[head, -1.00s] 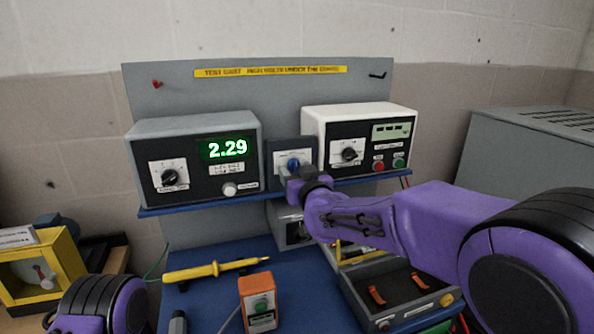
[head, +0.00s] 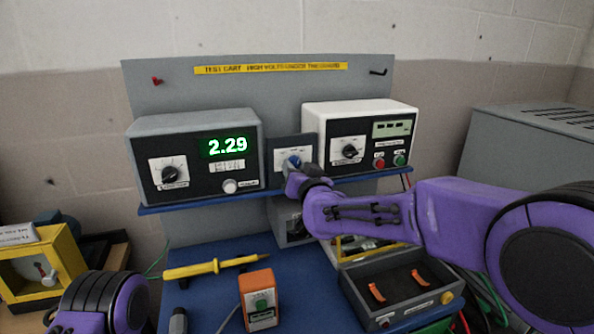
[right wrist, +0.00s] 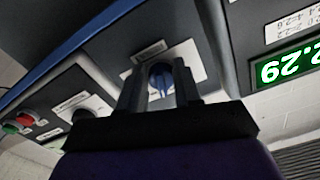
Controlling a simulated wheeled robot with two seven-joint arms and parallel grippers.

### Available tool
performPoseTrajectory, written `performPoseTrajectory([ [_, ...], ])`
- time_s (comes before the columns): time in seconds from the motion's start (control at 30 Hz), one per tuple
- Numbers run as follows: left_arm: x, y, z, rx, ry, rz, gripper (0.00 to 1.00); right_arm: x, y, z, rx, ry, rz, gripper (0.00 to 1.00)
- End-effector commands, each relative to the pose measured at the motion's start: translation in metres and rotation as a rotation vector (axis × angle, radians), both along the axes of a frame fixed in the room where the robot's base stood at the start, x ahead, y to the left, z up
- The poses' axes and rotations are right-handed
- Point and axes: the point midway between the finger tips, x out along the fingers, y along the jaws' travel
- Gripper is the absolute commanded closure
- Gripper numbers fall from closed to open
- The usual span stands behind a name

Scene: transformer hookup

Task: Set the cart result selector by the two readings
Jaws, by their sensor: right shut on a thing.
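The cart result selector is a small dark box with a white plate (head: 307,154) and a blue knob (head: 293,161), between two instruments on the blue shelf. My right gripper (head: 291,170) is at the knob. In the right wrist view its fingers (right wrist: 159,70) are shut on the blue knob (right wrist: 161,80), one on each side. The grey left instrument (head: 194,121) reads a green 2.29. The white right instrument (head: 360,109) has a small display (head: 392,129) showing dash-like marks too small to read. My left gripper is not in view; only part of that arm shows at bottom left.
A yellow case (head: 70,262) stands at left, a grey cabinet (head: 535,140) at right.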

Motion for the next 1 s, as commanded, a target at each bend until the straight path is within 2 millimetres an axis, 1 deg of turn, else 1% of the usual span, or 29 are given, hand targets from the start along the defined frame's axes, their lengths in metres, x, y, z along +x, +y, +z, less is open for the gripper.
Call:
performPoseTrajectory([
  [0.2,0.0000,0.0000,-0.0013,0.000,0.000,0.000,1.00,-0.0002,0.0009,0.0006,0.176,0.057,-0.001,0.97],
  [0.5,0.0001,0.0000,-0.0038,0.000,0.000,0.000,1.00,-0.0007,0.0024,0.0015,0.361,0.116,-0.001,0.97],
  [0.7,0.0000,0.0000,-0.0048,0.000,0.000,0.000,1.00,-0.0008,0.0028,0.0023,0.431,0.139,-0.002,0.97],
  [1.0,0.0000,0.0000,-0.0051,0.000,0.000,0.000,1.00,-0.0009,0.0032,0.0030,0.465,0.149,-0.001,0.97],
])
